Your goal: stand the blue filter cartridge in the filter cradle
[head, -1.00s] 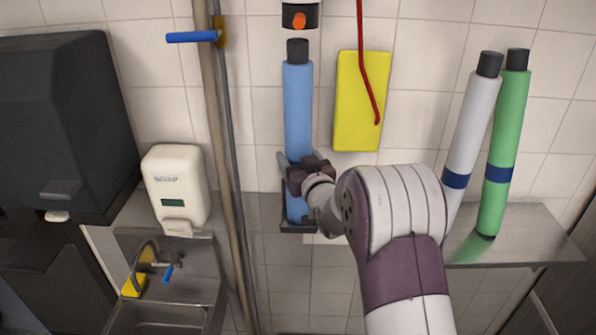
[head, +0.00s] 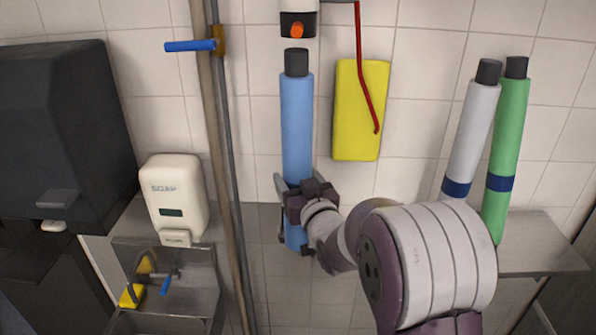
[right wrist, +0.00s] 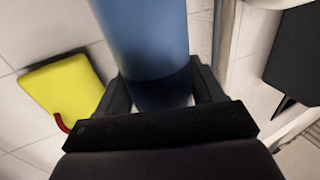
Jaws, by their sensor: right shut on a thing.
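The blue filter cartridge (head: 297,125) is a long upright blue tube with a black cap, in front of the tiled wall. My right gripper (head: 305,192) is shut around its lower part. In the right wrist view the cartridge (right wrist: 145,35) stands between the two fingers, with a dark blue band at the grip. Only dark bits, perhaps of the filter cradle (head: 282,236), show beside the cartridge's lower end. The rest is hidden, and I cannot tell whether the cartridge rests in it. My left gripper is not in view.
A white and black filter head (head: 298,22) with an orange button hangs just above the cap. A yellow board (head: 360,110) and red hose (head: 366,85) are to its right, a pipe (head: 222,150) to its left. White (head: 474,130) and green (head: 508,150) cartridges stand further right.

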